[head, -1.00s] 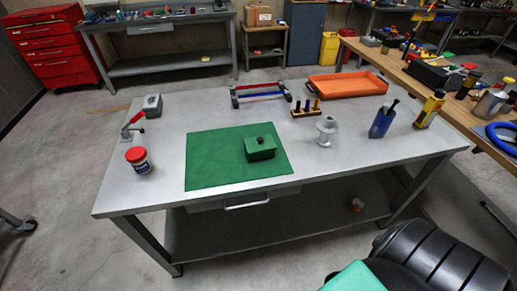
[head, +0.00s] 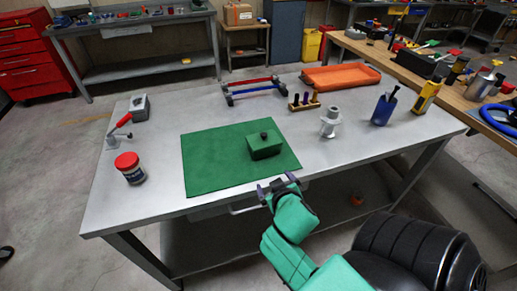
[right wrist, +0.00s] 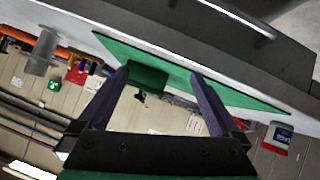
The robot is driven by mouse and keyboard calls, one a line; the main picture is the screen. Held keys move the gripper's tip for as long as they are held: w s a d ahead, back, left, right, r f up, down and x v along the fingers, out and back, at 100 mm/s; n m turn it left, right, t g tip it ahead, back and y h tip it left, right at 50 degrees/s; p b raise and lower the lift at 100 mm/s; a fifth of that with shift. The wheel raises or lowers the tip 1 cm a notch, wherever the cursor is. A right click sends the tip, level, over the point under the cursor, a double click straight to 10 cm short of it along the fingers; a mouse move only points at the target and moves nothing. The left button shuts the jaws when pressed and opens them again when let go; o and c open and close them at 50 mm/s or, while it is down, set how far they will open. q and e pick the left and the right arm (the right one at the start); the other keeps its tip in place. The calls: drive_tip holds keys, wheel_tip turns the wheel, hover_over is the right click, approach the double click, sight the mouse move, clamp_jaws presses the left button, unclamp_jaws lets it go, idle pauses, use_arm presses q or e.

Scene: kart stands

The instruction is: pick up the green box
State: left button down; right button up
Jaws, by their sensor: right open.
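The green box (head: 264,147), with a small dark knob on top, sits on the right part of the green mat (head: 212,168) on the grey metal table. My right gripper (head: 277,184) is at the table's front edge, in front of and below the box, apart from it. It is open and empty. In the right wrist view the scene looks upside down, and the box (right wrist: 148,78) shows beyond and between the two dark fingers (right wrist: 160,75). The knob shows there too. My left gripper is not in view.
A red-lidded jar (head: 130,167) and a red-handled clamp (head: 117,135) stand at the left. A grey flanged fitting (head: 330,122), a peg block (head: 304,104), a blue holder (head: 384,108) and an orange tray (head: 341,76) lie beyond and right. A drawer handle (head: 246,209) is near my gripper.

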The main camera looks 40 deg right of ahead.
sight(256, 136)
wheel_tip(256, 136, up, 6)
drive_tip(key=w+t+h, duration=0.1)
drive_tip(key=w+t, duration=0.1)
drive_tip(key=t, duration=0.2)
drive_tip(key=shift+n, duration=0.4)
drive_tip(key=p+x, duration=0.3)
drive_tip(key=x, duration=1.1)
drive_tip(key=shift+a+p, duration=0.2)
drive_tip(key=shift+p, duration=0.15)
drive_tip(key=shift+w+d+f, duration=0.1)
drive_tip(key=shift+w+f, duration=0.1)
drive_tip(key=shift+r, duration=0.1)
drive_tip(key=c, duration=1.1)
